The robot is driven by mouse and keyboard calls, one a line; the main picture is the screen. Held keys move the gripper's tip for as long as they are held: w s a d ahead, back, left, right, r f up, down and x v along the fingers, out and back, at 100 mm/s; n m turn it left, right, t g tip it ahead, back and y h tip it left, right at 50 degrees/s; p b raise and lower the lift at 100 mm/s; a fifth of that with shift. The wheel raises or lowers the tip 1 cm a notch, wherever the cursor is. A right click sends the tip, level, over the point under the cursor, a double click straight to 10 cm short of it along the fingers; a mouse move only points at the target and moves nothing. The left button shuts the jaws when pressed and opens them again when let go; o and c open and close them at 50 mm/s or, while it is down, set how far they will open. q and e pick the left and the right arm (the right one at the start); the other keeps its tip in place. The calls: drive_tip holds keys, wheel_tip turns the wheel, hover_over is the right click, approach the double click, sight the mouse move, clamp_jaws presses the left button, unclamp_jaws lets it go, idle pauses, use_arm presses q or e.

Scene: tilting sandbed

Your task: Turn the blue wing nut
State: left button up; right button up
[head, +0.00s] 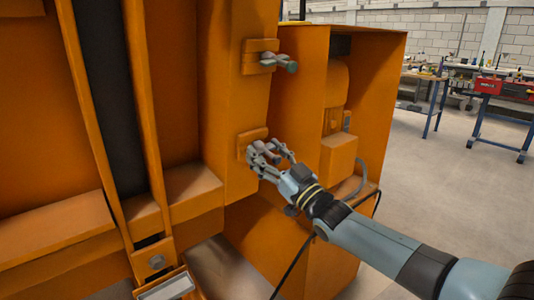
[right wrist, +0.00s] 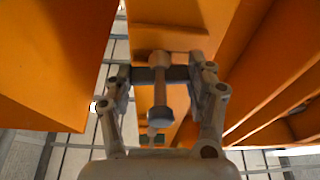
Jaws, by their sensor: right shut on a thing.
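My right gripper (head: 268,152) reaches in from the right to the lower orange block on the cabinet's post. In the right wrist view the gripper (right wrist: 159,76) is shut on a dark blue-grey wing nut (right wrist: 180,75), one finger at each end of its bar. A grey bolt (right wrist: 159,92) with a round end sticks out through the nut, between the fingers. In the head view the fingers mostly hide this nut. A second grey wing nut (head: 268,60) sits on a bolt at the upper block, apart from the gripper. My left gripper is not in view.
The lower orange block (head: 252,136) and upper orange block (head: 258,46) stick out from the post. An open orange housing (head: 378,65) with a cable (head: 361,178) stands right of the gripper. Open floor and blue-legged workbenches (head: 482,118) lie farther right.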

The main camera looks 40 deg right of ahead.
drive_tip(key=shift+f, duration=0.2)
drive_tip(key=o, duration=1.2)
drive_tip(key=shift+r, duration=0.1)
drive_tip(key=v, duration=1.2)
